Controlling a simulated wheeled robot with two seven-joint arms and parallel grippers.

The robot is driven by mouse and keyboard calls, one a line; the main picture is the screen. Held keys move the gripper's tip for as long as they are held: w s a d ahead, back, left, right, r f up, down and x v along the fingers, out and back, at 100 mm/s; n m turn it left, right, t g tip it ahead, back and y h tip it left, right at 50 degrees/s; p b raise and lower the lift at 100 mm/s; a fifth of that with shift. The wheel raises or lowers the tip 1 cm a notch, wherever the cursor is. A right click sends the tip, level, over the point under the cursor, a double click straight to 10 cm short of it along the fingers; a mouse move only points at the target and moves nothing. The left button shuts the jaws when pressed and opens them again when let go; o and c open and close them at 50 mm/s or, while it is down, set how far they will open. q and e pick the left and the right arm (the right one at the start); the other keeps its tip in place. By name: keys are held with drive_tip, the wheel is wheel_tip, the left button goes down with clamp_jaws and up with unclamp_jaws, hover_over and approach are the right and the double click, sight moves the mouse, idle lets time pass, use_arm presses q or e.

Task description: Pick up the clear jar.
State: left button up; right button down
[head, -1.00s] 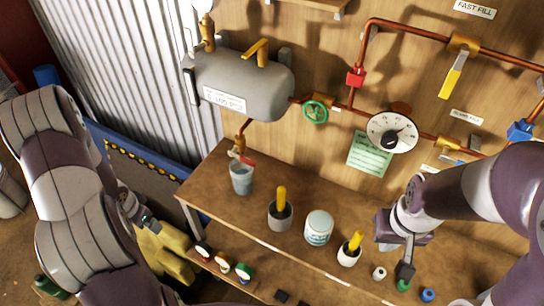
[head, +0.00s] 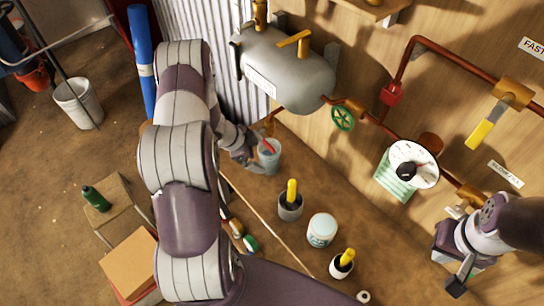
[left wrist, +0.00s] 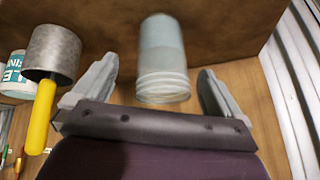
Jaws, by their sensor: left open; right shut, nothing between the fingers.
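The clear jar (head: 269,157) stands on the wooden bench below the grey tank, partly behind my left gripper in the head view. In the left wrist view the jar (left wrist: 163,45) is pale and see-through, with a ribbed rim towards me. My left gripper (head: 250,153) is open at the jar. In the left wrist view the fingers of the left gripper (left wrist: 158,72) lie on either side of the jar's rim end, with a gap showing on each side. My right gripper (head: 457,287) is shut and empty at the lower right, away from the jar.
A grey pot (head: 290,208) with a yellow handle stands near the jar, then a white labelled tub (head: 321,230) and a white pot (head: 340,267) with a yellow handle. The tank (head: 285,75), a red-handled tap and a green valve wheel (head: 342,118) are close by.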

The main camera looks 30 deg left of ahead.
sight(267, 150)
use_arm(q)
drive_tip(key=w+d, duration=0.1)
drive_tip(key=w+d+p, duration=0.1)
drive_tip(key=shift+w+f, duration=0.3)
drive_tip(key=shift+w+d+f, duration=0.1)
drive_tip(key=shift+w+f, duration=0.1)
drive_tip(key=shift+f, duration=0.1)
drive_tip(key=shift+r, duration=0.1)
drive_tip(key=c, duration=1.4)
use_arm(e)
drive_tip(key=shift+s+a+r, duration=0.15)
drive_tip(key=shift+a+r, duration=0.05)
drive_tip(key=shift+r, duration=0.3)
drive_tip(key=shift+s+a+r, duration=0.1)
drive_tip(key=shift+a+r, duration=0.05)
drive_tip(key=shift+r, duration=0.35)
